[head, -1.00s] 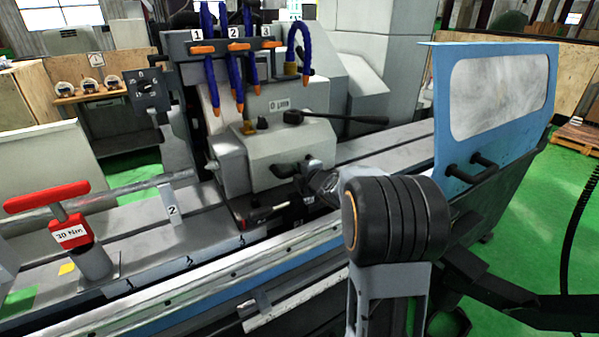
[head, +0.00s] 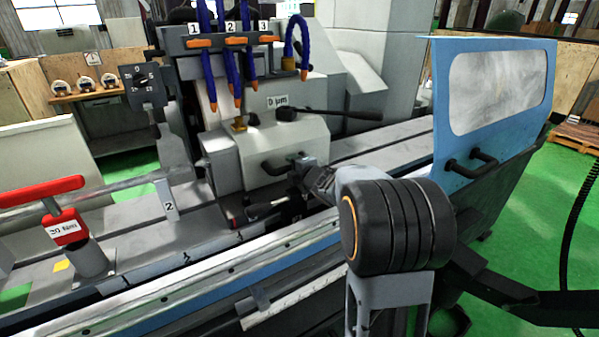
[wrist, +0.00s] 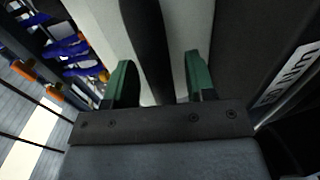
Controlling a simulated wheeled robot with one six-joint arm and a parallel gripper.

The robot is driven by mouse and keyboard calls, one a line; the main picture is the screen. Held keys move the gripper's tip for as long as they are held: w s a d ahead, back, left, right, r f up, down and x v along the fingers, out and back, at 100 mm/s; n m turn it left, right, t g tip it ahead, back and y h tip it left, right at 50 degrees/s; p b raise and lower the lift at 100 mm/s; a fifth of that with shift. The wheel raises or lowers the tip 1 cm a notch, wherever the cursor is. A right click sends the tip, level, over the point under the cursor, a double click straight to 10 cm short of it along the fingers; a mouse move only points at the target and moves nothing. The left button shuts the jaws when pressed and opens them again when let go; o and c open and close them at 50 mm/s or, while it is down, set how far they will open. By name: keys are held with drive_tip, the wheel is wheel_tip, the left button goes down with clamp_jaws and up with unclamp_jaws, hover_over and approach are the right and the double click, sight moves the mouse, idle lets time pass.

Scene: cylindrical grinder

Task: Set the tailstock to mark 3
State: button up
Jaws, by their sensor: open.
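The tailstock (head: 275,150) is a light grey block on the machine bed, with a "0 µm" label, a long black lever on top and a black handle (head: 280,165) on its front. Small, hard-to-read marks (head: 187,257) run along the bed's front edge to its lower left. My gripper (wrist: 160,62) shows two green fingers in the wrist view, open, with a dark bar (wrist: 147,45) between them. I cannot tell whether the fingers touch the bar. In the head view my arm reaches the tailstock's front, and the fingertips are not clear there.
A blue guard with a window (head: 500,95) stands at right. Blue coolant hoses (head: 233,70) hang above the tailstock.

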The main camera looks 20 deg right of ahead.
drive_tip(key=v, duration=1.3)
drive_tip(key=shift+s, duration=0.35)
